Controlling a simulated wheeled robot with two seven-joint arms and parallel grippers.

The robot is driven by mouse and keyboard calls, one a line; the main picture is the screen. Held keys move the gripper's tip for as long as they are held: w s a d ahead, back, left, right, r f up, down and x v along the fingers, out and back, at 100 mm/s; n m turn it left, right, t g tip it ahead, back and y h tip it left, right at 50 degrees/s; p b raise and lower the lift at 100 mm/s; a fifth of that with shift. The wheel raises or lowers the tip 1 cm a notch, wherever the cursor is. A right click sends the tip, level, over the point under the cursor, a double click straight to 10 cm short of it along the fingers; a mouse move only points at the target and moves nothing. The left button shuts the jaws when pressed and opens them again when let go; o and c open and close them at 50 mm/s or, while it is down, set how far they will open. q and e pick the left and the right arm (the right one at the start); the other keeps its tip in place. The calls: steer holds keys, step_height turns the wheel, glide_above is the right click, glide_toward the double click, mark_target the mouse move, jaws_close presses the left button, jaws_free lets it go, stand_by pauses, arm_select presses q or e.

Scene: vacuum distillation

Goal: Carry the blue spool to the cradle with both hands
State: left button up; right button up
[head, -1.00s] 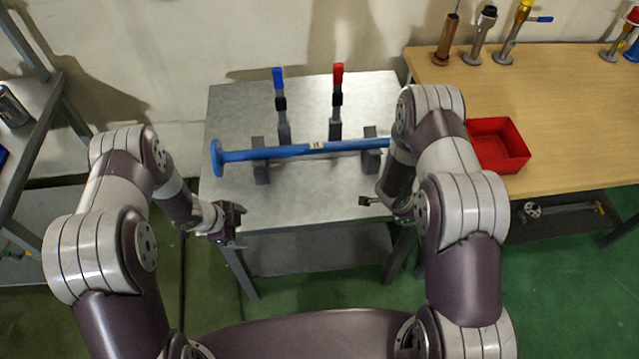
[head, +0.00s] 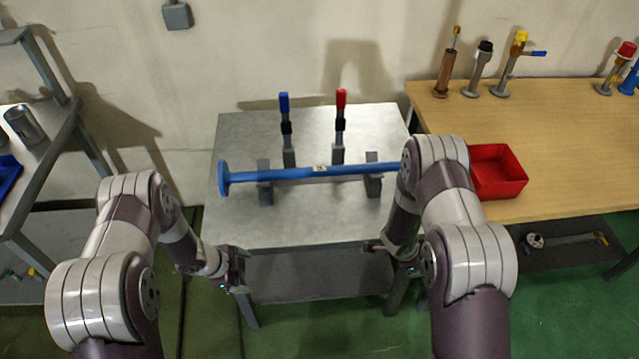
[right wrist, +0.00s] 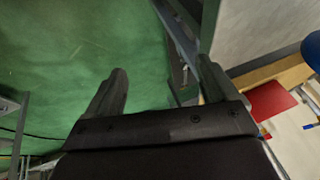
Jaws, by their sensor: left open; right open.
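The blue spool (head: 300,173) is a long blue bar with a round flange at its left end and a small pale label near its middle. It lies across the cradle, two grey supports (head: 265,190) on the metal table. My right arm hides its right end. My left gripper (head: 236,270) is open and empty, in front of the table's front left edge, apart from the spool. My right gripper (head: 376,246) is at the table's front right edge, below the spool in the picture. The right wrist view shows its two fingers (right wrist: 165,90) apart with nothing between them.
Two upright clamps with a blue handle (head: 285,103) and a red handle (head: 341,98) stand behind the spool. A wooden bench (head: 570,130) at right holds a red bin (head: 497,171) and several valve-like fittings. A shelf with a metal can (head: 24,125) stands at left.

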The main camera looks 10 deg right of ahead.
steer(key=w+v, duration=0.1)
steer(key=v, duration=1)
steer(key=shift+r, duration=0.45)
steer(key=shift+a, duration=0.1)
